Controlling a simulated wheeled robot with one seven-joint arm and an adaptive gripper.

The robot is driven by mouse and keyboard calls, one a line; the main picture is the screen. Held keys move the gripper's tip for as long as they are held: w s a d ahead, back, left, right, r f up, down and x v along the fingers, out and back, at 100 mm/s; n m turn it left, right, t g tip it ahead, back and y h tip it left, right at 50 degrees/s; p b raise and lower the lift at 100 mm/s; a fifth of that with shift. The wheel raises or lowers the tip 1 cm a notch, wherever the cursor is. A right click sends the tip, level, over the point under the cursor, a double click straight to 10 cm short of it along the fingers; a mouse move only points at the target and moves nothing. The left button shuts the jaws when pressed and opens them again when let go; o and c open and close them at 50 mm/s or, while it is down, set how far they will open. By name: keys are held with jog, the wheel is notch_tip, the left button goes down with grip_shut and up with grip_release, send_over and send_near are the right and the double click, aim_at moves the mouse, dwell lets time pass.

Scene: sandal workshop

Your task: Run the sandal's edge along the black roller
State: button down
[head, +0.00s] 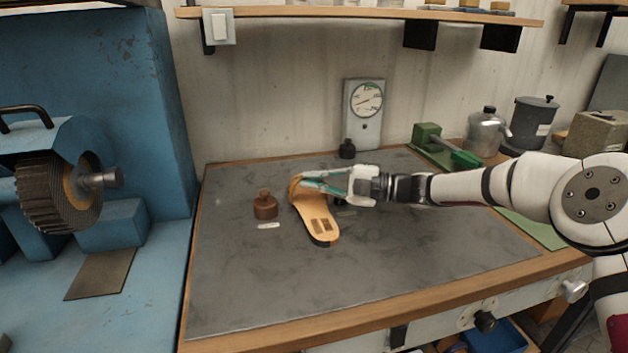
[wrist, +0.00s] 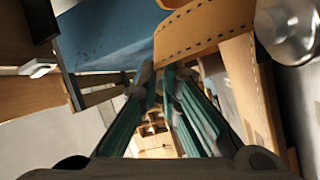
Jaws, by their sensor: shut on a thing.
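The tan sandal (head: 318,217) is over the middle of the grey bench mat, its strap end away from me and its dark-edged end towards me. I cannot tell whether the sole touches the mat. My gripper (head: 303,181) reaches in from the right and is shut on the sandal at its strap end. In the wrist view the green fingers (wrist: 152,82) meet beside the stitched tan strap of the sandal (wrist: 190,28); the exact contact is partly hidden. The black ridged roller (head: 50,198) is on the blue machine at the far left, well apart from the sandal.
A brown bottle (head: 265,206) and a small pale strip (head: 268,226) lie just left of the sandal. The mat's front (head: 300,285) is clear.

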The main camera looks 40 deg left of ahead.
jog(key=shift+w+d, duration=0.5)
jog(key=shift+w, duration=0.1)
dwell(2.1)
jog(key=shift+w+a+b, duration=0.35)
jog(key=shift+w+b, duration=0.2)
jog(key=shift+w, duration=0.25)
dwell(1.1)
